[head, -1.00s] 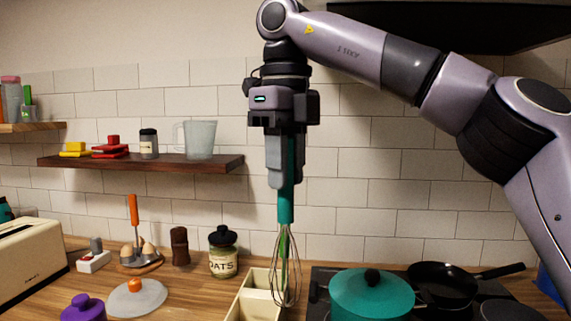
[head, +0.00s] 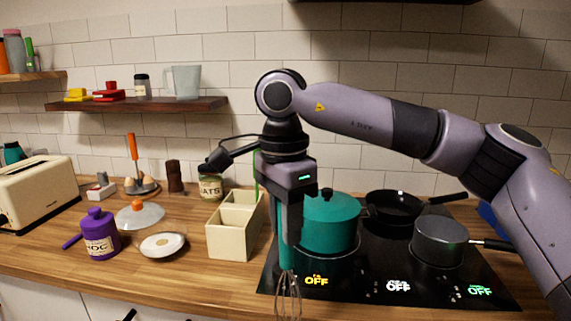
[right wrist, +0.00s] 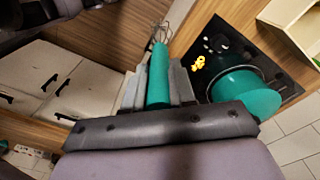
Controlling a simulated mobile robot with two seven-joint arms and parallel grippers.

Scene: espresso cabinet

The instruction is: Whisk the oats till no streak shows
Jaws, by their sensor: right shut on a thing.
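My right gripper (head: 290,240) is shut on the teal handle of a whisk (head: 288,296), which points down in front of the hob's left front corner. In the right wrist view the teal whisk handle (right wrist: 158,78) sits between the two grey fingers (right wrist: 157,85), with its wires beyond. A jar labelled OATS (head: 211,186) stands at the back of the counter, partly behind my right gripper's camera arm. No loose oats show in either view. My left gripper is not in view.
A cream divided box (head: 230,241) stands just left of my right gripper. A teal lidded pot (head: 330,222), a black pan (head: 394,207) and a grey saucepan (head: 440,241) sit on the hob (head: 365,283). A purple jar (head: 100,236) and a white dish (head: 162,246) stand left. The left front counter is clear.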

